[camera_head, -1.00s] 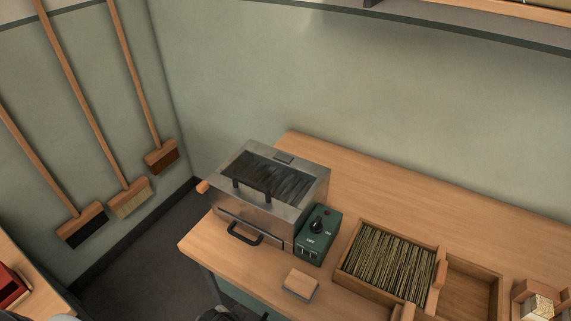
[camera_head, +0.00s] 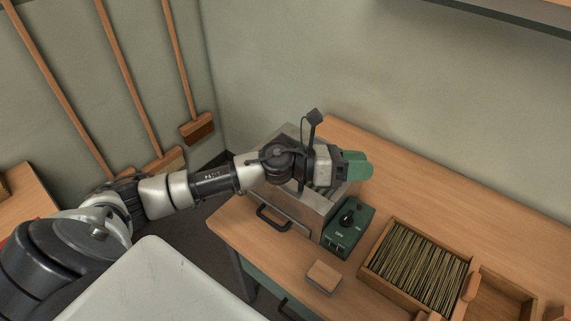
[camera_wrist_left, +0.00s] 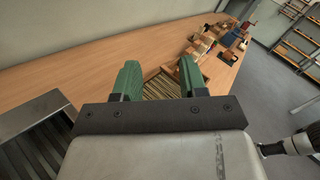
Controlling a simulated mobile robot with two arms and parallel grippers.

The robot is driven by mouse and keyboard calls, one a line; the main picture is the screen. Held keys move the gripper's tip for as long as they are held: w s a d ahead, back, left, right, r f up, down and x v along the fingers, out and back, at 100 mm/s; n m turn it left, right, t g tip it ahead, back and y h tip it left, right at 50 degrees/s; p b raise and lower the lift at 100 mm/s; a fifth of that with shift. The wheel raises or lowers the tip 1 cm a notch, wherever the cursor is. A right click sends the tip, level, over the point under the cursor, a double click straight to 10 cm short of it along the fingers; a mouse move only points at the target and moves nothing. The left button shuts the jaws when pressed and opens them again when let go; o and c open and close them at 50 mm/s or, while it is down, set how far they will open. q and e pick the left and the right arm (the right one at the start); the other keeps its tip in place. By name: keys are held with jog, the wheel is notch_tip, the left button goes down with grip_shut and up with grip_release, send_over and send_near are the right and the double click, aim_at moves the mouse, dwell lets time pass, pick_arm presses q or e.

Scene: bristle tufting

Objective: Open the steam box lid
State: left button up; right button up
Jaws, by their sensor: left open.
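The steam box (camera_head: 306,212) is a metal box on the bench, with a black handle (camera_head: 272,218) on its front. Its lid lies flat where it shows, and its grey frame and dark window with strands appear at lower left in the left wrist view (camera_wrist_left: 22,122). My left arm crosses over the box and hides most of the lid and the lid handle. My left gripper (camera_head: 356,165) has green fingers over the box's right side, pointing right. In the left wrist view its fingers (camera_wrist_left: 160,78) are apart with nothing held between them. My right gripper is not seen.
A green control box (camera_head: 348,230) stands right beside the steam box. A wooden tray of bristles (camera_head: 415,266) and a small wooden block (camera_head: 324,276) lie on the bench (camera_head: 400,190). The bench behind the boxes is clear.

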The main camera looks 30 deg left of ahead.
pick_arm(q)
jog(key=a+f+m+g+y, duration=0.2)
jog(key=a+m+g+y, duration=0.9)
jog(key=a, duration=1.2)
jog(key=d+f+t+p, duration=0.1)
jog(key=f, duration=0.2)
jog(key=d+f+m+t+p, duration=0.1)
jog(key=f, duration=0.1)
jog(key=d+f+t+p, duration=0.1)
jog(key=f, duration=0.2)
jog(key=shift+w+d+f+m+h, duration=0.25)
jog(key=shift+d+f+m+h, duration=0.05)
jog(key=shift+d, duration=0.1)
jog(key=shift+w+d+f+p, duration=0.1)
jog(key=shift+d+f+p, duration=0.2)
jog(key=shift+f, duration=0.35)
grip_shut()
